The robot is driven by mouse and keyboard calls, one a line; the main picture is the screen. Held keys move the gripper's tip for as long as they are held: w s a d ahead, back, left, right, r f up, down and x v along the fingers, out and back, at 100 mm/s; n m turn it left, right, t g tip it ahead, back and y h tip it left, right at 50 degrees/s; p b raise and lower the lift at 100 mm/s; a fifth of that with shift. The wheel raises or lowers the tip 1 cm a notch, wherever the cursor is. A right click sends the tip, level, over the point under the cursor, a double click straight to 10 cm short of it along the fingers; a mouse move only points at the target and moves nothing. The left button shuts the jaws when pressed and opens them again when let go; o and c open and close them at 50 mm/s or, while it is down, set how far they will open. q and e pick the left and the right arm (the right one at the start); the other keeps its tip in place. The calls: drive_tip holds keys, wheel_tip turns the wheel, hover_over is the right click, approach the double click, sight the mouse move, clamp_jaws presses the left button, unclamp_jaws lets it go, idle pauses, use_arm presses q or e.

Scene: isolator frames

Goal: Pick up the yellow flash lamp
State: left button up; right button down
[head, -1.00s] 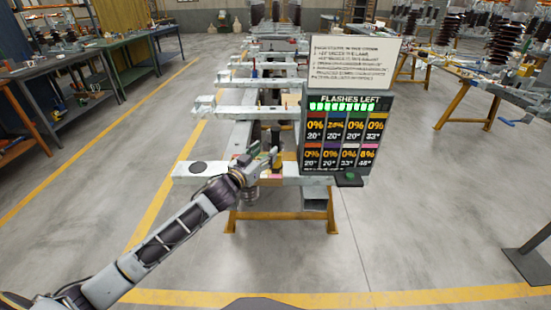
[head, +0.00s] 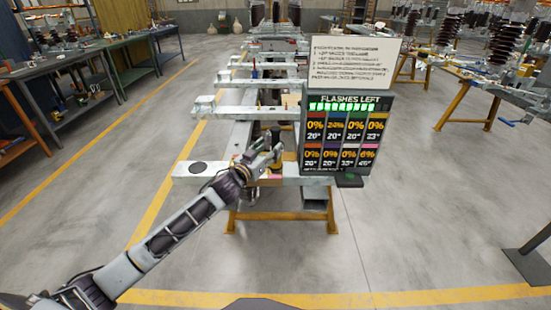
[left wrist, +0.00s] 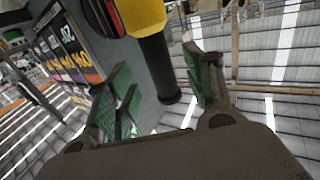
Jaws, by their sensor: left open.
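The yellow flash lamp (left wrist: 145,14) shows at the top of the left wrist view, with a yellow body and a black cylindrical handle (left wrist: 158,65). My left gripper (left wrist: 160,78) is open, with green-padded fingers on either side of the handle. The handle appears to lie between the fingers with gaps at both sides. In the head view my left gripper (head: 268,154) is at the near end of the bench frame, left of the display board; the lamp is too small there to tell clearly. My right gripper is out of view.
The display board (head: 340,138) with "FLASHES LEFT" stands just right of my left gripper, and also shows close by in the left wrist view (left wrist: 68,50). A white instruction sign (head: 356,62) rises above it. The pale bench frame (head: 315,181) lies below. The floor in front is clear.

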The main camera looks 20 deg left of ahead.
sight(273, 145)
use_arm(q)
drive_tip(key=shift+w+d, duration=0.15)
drive_tip(key=shift+w, duration=0.25)
drive_tip(key=shift+x, duration=1.05)
drive_tip(key=shift+b+x, duration=0.35)
drive_tip(key=shift+x, duration=0.65)
drive_tip(key=shift+f, duration=0.15)
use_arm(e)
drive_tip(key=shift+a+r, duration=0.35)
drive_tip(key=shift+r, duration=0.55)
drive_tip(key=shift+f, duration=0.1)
use_arm(q)
drive_tip(key=shift+c, duration=0.4)
clamp_jaws()
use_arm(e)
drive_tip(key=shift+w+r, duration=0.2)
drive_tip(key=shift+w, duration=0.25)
